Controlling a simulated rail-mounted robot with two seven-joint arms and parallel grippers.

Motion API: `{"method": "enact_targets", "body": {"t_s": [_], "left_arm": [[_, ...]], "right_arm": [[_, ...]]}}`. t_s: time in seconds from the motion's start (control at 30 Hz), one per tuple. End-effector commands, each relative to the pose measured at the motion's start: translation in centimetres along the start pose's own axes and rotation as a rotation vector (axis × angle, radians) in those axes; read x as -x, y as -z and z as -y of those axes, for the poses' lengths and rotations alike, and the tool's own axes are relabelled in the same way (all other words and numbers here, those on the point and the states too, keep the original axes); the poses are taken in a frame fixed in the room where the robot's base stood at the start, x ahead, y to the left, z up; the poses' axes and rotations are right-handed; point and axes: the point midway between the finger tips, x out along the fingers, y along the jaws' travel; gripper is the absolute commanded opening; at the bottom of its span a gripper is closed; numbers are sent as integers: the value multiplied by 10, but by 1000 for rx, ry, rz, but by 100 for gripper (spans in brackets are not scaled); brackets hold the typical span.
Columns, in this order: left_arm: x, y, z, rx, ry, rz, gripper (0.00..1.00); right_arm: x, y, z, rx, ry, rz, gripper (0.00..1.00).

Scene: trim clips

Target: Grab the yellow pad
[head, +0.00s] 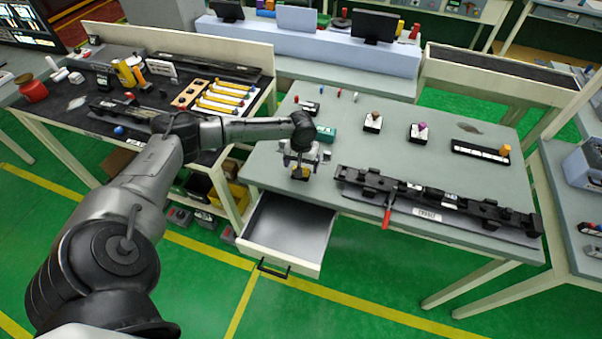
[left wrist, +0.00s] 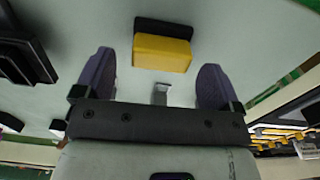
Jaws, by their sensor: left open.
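The yellow pad (head: 300,175) sits with a black part on the grey-green table, near its front left edge. In the left wrist view the yellow pad (left wrist: 162,53) is a small block against a black base, beyond the fingertips and between their lines. My left gripper (head: 301,160) is above the pad, pointing down. In the left wrist view its purple fingers (left wrist: 156,80) are spread apart with nothing between them that they grip. My right gripper is in neither view.
A long black trim assembly (head: 450,205) with a red handle (head: 387,217) lies right of the pad. An open drawer (head: 285,235) juts out below the table's front edge. Small black holders (head: 373,122) stand farther back. The table's middle is mostly clear.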

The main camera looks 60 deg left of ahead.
Motion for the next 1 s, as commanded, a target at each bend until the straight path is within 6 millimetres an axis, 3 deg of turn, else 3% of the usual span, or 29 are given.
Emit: {"method": "enact_targets", "body": {"t_s": [0.2,0.47,1.0], "left_arm": [[-18,0,0,0,0,0,89],[-19,0,0,-1,0,0,89],[-19,0,0,-1,0,0,39]], "right_arm": [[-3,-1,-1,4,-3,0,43],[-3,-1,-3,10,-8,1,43],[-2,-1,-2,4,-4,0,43]]}}
